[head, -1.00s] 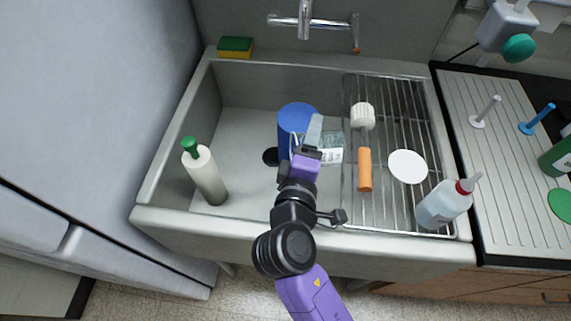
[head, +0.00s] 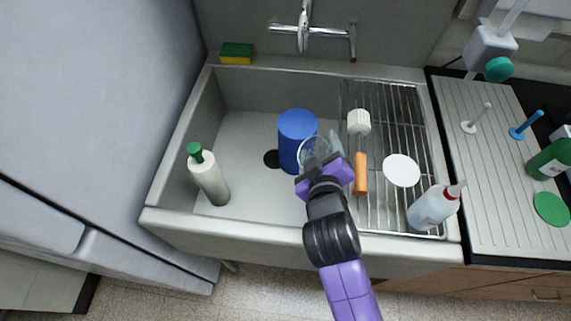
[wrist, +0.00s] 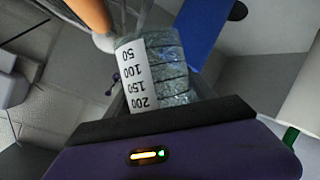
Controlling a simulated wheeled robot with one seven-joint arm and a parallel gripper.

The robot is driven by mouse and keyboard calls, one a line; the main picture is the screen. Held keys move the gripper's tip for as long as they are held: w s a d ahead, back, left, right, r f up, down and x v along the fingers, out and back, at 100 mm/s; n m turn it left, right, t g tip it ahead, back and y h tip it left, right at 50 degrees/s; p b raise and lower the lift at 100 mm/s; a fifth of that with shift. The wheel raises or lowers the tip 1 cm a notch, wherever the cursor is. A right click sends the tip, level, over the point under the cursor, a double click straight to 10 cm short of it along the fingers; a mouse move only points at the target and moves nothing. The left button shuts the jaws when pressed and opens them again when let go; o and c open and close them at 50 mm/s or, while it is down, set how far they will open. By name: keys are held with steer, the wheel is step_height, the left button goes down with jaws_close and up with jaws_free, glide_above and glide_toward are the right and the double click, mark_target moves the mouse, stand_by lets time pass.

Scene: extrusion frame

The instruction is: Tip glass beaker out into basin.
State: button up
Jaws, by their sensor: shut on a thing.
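My gripper (head: 326,172) is shut on the glass beaker (head: 314,150) above the basin (head: 242,175), near the left edge of the wire rack. The beaker is clear, and its round outline faces the head camera; its exact tilt is hard to tell. In the wrist view the beaker (wrist: 158,68) shows a white scale label with upside-down numbers and a mottled grey-blue look through the glass. I cannot tell from this whether it holds anything. A blue cylinder (head: 296,138) stands in the basin just behind and left of the beaker.
A white bottle with a green cap (head: 208,176) stands in the basin's left part. The wire rack (head: 395,125) on the right holds an orange cylinder (head: 360,174), a white ribbed piece (head: 359,122), a white disc (head: 402,170) and a clear bottle (head: 433,207). A faucet (head: 304,28) hangs behind.

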steer(key=d+r+m+y+p, duration=0.1)
steer(key=p, duration=0.1)
steer(key=d+r+m+y+p, duration=0.1)
steer(key=p, duration=0.1)
steer(key=shift+w+d+m+g, duration=0.3)
steer(key=shift+m+g, duration=0.1)
steer(key=shift+w+d+r+m+y, duration=0.15)
steer(key=shift+d+r+m, duration=0.15)
steer(key=shift+r, duration=0.25)
steer(key=shift+d+r+m+y, duration=0.15)
steer(key=shift+r+m, duration=0.15)
steer(key=shift+r, duration=0.2)
steer(key=shift+d+r+m+y, duration=0.3)
steer(key=shift+d+m+y, duration=0.15)
steer(key=shift+m+y, duration=0.15)
